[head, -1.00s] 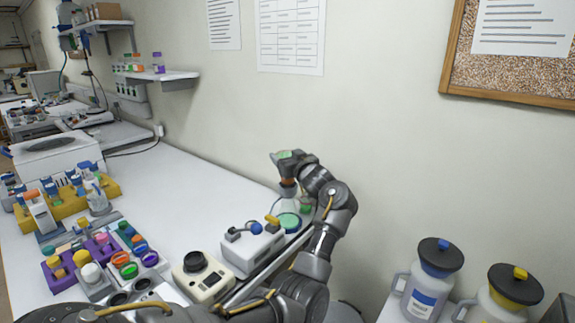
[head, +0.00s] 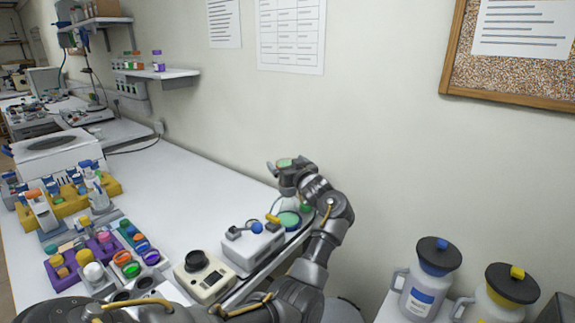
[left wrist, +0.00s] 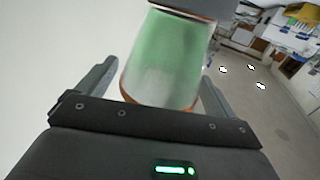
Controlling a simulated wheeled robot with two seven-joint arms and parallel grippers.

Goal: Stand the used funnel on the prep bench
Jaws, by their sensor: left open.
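My left gripper (head: 284,178) is at the far right end of the bench (head: 185,205), near the wall, with a pale green top patch showing at it. In the left wrist view, a translucent green, tapered body with an orange-brown rim (left wrist: 165,65), which looks like the funnel, lies between the two spread fingers (left wrist: 155,85). Gaps show beside it, so the gripper is open and not clamped on it. What the funnel stands on is mostly hidden. My right gripper is not in view.
A white device with a blue knob (head: 252,248) and a cream meter (head: 203,276) stand close in front. Coloured racks (head: 75,192) fill the left side. The bench middle is clear. Two jugs (head: 428,275) stand at lower right.

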